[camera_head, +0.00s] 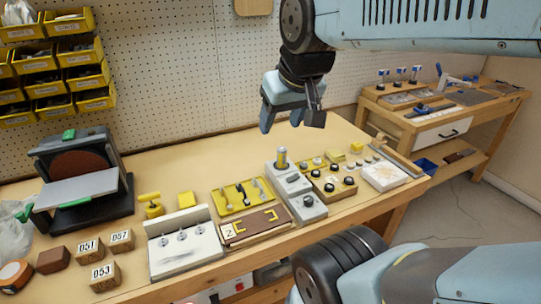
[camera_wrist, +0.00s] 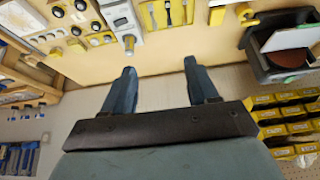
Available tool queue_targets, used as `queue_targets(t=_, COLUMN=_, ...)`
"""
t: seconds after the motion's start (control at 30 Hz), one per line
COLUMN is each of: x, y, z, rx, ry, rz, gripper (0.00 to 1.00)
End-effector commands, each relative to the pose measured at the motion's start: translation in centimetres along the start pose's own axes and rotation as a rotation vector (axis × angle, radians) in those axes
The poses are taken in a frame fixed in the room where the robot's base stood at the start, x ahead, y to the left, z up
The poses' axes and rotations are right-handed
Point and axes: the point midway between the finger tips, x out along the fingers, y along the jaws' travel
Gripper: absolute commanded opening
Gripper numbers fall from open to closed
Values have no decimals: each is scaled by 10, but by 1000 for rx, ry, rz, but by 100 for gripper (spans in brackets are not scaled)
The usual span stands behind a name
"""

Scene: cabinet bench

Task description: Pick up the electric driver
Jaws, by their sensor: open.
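My gripper (camera_head: 291,117) is open and empty, high above the back of the bench (camera_head: 345,135). Its two fingers also show well apart in the wrist view (camera_wrist: 160,70). No tool is plainly an electric driver at this size. An upright grey cylinder with a yellow band (camera_head: 281,158) stands on a grey fixture (camera_head: 308,206) below my gripper; it may be the driver. It also shows in the wrist view (camera_wrist: 129,43), ahead of the left finger. A yellow T-shaped object (camera_head: 150,203) stands further left. My gripper touches none of these.
A disc sander (camera_head: 80,175) stands at the left, with numbered wooden blocks (camera_head: 103,273) in front. A white panel (camera_head: 180,243), a yellow tool tray (camera_head: 240,196) and a knob board (camera_head: 333,182) crowd the middle. A second bench (camera_head: 440,105) with tools stands at the right.

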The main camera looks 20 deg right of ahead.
Motion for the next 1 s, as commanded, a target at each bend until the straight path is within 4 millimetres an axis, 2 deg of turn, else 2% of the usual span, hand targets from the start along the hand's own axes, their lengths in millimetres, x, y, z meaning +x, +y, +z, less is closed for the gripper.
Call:
queue_targets(t=0.17, x=14, y=11, z=-23, rx=19, ry=-55, rz=8, gripper=65)
queue_targets(t=0.47, x=59, y=36, z=-74, rx=66, ry=-182, rz=26, gripper=65)
queue_targets(t=0.7, x=108, y=63, z=-108, rx=108, ry=-284, rz=36, gripper=65)
queue_targets(t=1.0, x=178, y=102, z=-136, rx=159, ry=-406, rz=44, gripper=65)
